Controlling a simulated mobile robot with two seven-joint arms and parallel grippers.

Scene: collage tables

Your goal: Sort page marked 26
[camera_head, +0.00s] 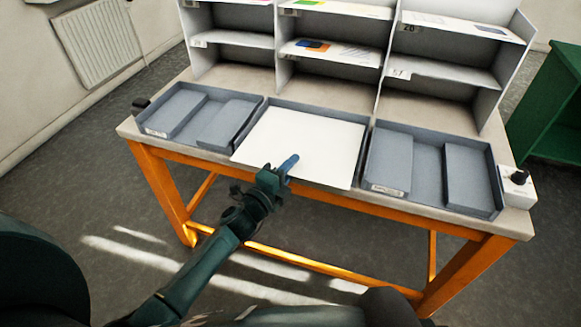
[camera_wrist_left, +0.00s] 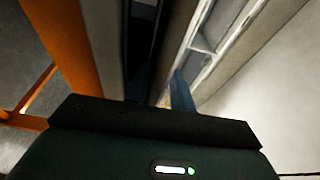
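A large blank white page (camera_head: 310,143) lies in the middle tray (camera_head: 366,128) at the front of the table; no number shows on it. My left gripper (camera_head: 289,163) is at the page's front edge, with a blue finger over the page. In the left wrist view a blue finger (camera_wrist_left: 182,94) shows beside pale edges. I cannot tell whether the gripper is open or shut, or whether it touches the page. The shelf unit (camera_head: 380,60) behind has small labels; one label (camera_head: 409,28) may read 26, but it is blurred. My right gripper is not in view.
A grey tray (camera_head: 258,99) with dividers stands on the left and another (camera_head: 430,150) on the right. A small box with a black knob (camera_head: 519,177) sits at the right corner. Coloured sheets (camera_head: 313,46) lie on some shelves. A green cabinet (camera_head: 552,105) stands at right.

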